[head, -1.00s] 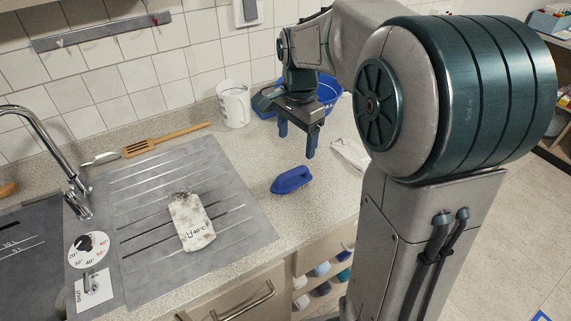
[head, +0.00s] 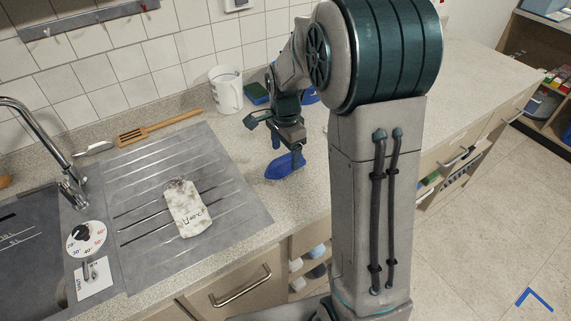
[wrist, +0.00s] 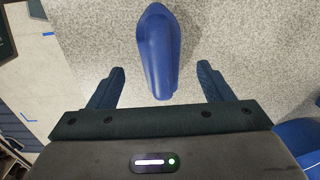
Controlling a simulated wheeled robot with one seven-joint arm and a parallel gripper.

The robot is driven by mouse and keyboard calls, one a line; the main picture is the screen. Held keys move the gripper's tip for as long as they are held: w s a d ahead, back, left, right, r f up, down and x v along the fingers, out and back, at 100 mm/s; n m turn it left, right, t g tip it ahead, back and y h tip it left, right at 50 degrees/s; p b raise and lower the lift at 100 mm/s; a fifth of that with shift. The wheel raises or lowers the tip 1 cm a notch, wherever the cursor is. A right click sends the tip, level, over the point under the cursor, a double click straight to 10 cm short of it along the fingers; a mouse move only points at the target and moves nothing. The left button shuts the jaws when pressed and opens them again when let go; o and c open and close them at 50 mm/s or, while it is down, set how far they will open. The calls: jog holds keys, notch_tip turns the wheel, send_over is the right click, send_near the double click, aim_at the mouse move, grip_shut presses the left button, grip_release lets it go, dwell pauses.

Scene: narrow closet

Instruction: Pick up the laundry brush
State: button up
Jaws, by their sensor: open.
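The laundry brush (head: 285,167) is a blue, boat-shaped brush lying on the speckled countertop, right of the metal drainboard. In the wrist view the brush (wrist: 158,52) shows its long blue body ahead of the fingers, its narrower near end reaching between the fingertips. My gripper (head: 288,155) is over the brush in the head view and hides part of it. In the wrist view my gripper (wrist: 160,82) is open, one finger on each side of the brush's near end, with a gap on both sides. The exact height above the brush is hard to tell.
The ribbed drainboard (head: 150,215) holds a stained white object marked 40°C (head: 186,208). The counter's front edge is close to the brush.

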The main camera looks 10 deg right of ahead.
aim_at(285, 157)
notch_tip(285, 157, down, 3)
jog(key=shift+a+f, duration=0.1)
jog(key=shift+f, duration=0.05)
jog(key=shift+c, duration=0.3)
jog(key=c, duration=1.1)
jog(key=shift+o, duration=0.2)
jog(key=shift+r, duration=0.55)
notch_tip(285, 157, up, 3)
jog(key=shift+w+f, duration=0.1)
jog(key=s+d+r+b, duration=0.2)
jog(key=d+r, duration=0.5)
jog(key=d, duration=0.4)
jog(key=shift+s+d, duration=0.2)
jog(key=shift+s, duration=0.15)
